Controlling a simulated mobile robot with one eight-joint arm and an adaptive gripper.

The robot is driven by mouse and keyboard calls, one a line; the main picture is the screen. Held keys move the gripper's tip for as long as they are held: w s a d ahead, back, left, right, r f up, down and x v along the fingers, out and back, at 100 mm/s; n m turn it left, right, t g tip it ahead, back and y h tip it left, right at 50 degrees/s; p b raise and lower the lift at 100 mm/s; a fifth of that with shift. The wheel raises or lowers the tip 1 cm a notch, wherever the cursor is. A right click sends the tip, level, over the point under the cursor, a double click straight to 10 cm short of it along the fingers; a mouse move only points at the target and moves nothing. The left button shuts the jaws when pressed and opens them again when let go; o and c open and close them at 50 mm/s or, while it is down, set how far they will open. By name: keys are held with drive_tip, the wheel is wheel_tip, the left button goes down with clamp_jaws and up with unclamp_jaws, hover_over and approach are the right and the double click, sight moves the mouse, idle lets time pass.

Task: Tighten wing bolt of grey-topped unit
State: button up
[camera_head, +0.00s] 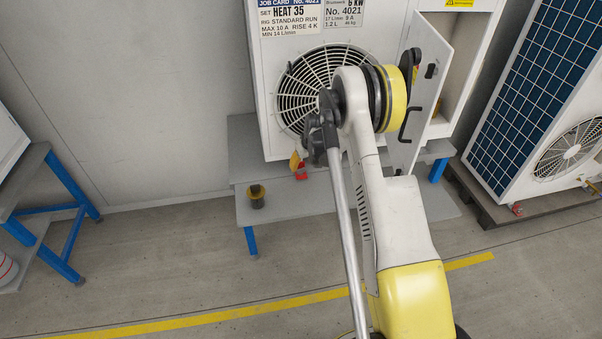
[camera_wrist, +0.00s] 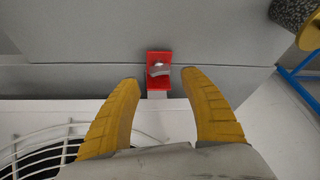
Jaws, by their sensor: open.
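A red clamp bracket (camera_wrist: 152,56) with a small metal wing bolt (camera_wrist: 159,69) sits at the lower edge of the white fan unit (camera_wrist: 172,122) in the wrist view. My gripper (camera_wrist: 160,78) is open and empty, with one yellow finger on each side of the bracket's near end. The fingers look apart from the bolt. In the head view, the red bracket (camera_head: 301,175) shows just below the white unit (camera_head: 264,110), beside a yellow fingertip (camera_head: 295,160). My arm covers much of that unit, and its top is out of view, so I cannot tell its colour.
A dark cup with a yellow top (camera_head: 256,196) stands on the grey lower shelf (camera_head: 290,206), left of the bracket. An open door with a black handle (camera_head: 404,126) is right of my arm. Another fan unit (camera_head: 560,130) stands farther right.

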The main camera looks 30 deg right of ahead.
sight(301, 169)
drive_tip(key=b+x, duration=0.1)
drive_tip(key=x, duration=0.3)
drive_tip(key=shift+w+f, duration=0.1)
drive_tip(key=shift+f, duration=0.25)
clamp_jaws()
